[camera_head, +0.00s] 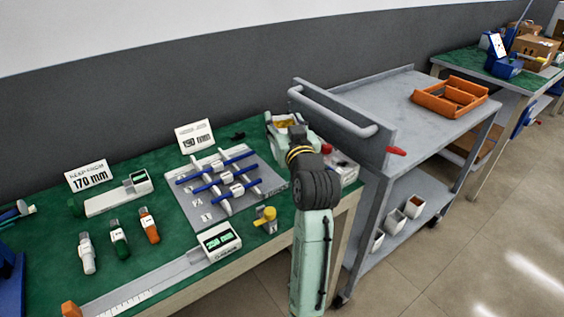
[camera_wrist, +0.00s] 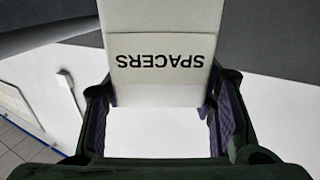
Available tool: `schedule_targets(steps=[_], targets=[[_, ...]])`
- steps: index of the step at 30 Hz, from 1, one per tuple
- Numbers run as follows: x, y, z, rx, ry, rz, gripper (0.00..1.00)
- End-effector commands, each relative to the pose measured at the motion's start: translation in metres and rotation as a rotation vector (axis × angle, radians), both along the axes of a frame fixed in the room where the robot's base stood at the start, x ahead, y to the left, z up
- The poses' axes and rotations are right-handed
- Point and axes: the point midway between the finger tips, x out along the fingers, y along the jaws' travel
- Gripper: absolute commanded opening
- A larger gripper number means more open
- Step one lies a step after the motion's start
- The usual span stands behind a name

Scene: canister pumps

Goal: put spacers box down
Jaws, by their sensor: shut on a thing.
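The spacers box (camera_wrist: 160,85) is a white box with "SPACERS" printed on it, upside down in the wrist view. It sits between the two dark fingers of my gripper (camera_wrist: 160,112), which is shut on it. In the head view my gripper (camera_head: 297,133) is at the far right end of the green workbench (camera_head: 262,149), mostly hidden by my own wrist. I cannot clearly tell the spacers box apart there, nor whether its underside touches anything.
A grey plate with blue-rod fixtures (camera_head: 222,180), a yellow-topped part (camera_head: 266,215) and a caliper display (camera_head: 218,241) lie on the bench to the left. A grey cart (camera_head: 385,105) stands to the right, with an orange tray (camera_head: 450,108) on top and free room around it.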

Motion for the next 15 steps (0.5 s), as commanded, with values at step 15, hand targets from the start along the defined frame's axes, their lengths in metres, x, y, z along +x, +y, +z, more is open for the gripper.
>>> schedule_targets(steps=[15], targets=[[0.000, 0.000, -0.074, 0.002, 0.004, 0.000, 0.13]])
